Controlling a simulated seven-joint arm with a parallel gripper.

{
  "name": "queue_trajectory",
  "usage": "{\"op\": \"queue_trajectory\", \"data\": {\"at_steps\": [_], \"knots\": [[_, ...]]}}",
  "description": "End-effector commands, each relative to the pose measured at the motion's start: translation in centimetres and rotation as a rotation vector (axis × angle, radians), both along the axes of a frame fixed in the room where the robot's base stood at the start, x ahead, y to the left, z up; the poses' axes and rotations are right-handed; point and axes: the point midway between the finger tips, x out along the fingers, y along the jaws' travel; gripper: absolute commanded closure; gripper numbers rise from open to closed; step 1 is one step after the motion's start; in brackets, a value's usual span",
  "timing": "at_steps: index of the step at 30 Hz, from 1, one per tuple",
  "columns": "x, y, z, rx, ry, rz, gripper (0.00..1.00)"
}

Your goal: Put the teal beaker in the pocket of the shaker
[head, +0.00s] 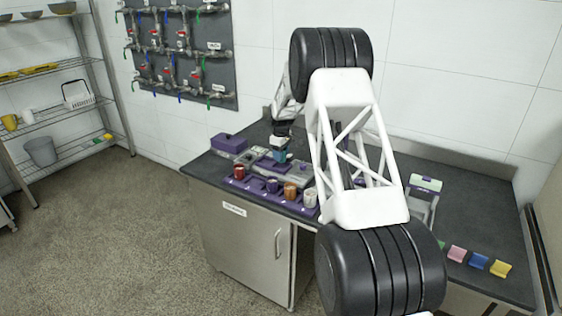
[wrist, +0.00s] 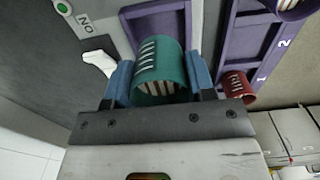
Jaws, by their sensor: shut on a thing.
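My gripper (wrist: 163,82) is shut on the teal beaker (wrist: 160,62), with a blue finger pad on each side of it. In the head view my gripper (head: 281,147) is small and hangs over the bench, and the beaker shows as a small teal patch (head: 281,157). The shaker (head: 297,174) is a grey machine with a purple pocket. In the wrist view the purple pocket (wrist: 130,12) lies beyond the beaker, which overlaps part of it. I cannot tell the height of the beaker over the pocket.
A purple box (head: 229,143) stands left of the shaker. Coloured blocks (head: 479,261) lie at right.

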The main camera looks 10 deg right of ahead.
Motion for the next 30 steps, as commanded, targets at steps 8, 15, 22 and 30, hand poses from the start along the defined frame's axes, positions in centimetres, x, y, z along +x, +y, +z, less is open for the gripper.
{"op": "queue_trajectory", "data": {"at_steps": [8,15,22,30], "knots": [[-0.1,0.0,-1.2,0.000,0.003,0.000,0.74],[0.0,0.0,-3.3,0.001,0.001,0.000,0.74],[0.0,0.0,-3.5,0.000,0.000,0.000,0.74],[0.0,0.0,-3.9,0.001,0.001,0.000,0.74]]}}
